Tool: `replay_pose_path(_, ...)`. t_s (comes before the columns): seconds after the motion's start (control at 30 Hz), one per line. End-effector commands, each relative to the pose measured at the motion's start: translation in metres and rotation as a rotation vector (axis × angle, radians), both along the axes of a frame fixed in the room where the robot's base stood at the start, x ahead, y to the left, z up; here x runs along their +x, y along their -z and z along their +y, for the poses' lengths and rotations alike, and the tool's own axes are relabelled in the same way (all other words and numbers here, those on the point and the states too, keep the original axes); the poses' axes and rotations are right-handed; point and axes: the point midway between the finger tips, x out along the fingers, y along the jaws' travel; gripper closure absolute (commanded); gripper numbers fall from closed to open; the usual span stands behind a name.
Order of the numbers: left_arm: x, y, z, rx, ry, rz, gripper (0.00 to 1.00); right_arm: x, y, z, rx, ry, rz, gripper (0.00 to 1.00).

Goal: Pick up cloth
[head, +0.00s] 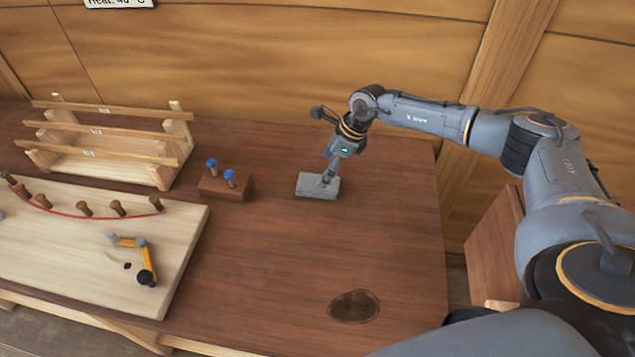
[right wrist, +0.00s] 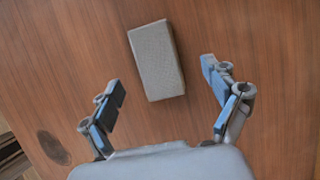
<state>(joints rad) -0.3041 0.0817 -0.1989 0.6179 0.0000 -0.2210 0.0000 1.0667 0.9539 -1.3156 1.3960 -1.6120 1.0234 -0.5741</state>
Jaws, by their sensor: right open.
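The cloth (head: 317,187) looks like a grey folded block and lies flat on the brown wooden table, right of the centre of the head view. In the right wrist view the cloth (right wrist: 156,62) lies beyond the fingertips, roughly between the two fingers' lines. My right gripper (head: 329,175) is just above it in the head view, pointing down, and partly covers its far edge. In the right wrist view its blue-padded fingers (right wrist: 164,84) are spread wide with nothing between them. Whether a fingertip touches the cloth I cannot tell. My left gripper is not in view.
A dark block with two blue-topped pegs (head: 224,186) stands left of the cloth. Further left are a wooden rack (head: 106,166) and a pale board (head: 60,270) with pegs, a red cord and an orange-grey tool (head: 137,255). A dark stain (head: 354,306) marks otherwise clear table.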

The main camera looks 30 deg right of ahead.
Motion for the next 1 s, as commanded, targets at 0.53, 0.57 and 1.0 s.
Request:
replay_pose_path(0.53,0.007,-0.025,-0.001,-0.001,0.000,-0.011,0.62,0.005,0.052,0.016,0.000,0.001,0.000,0.12)
replay_pose_path(0.57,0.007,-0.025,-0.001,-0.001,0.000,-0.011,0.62,0.005,0.052,0.016,0.000,0.001,0.000,0.12)
replay_pose_path(1.0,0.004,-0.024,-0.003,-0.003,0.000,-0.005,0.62,0.005,0.051,0.016,-0.001,0.001,0.001,0.70)
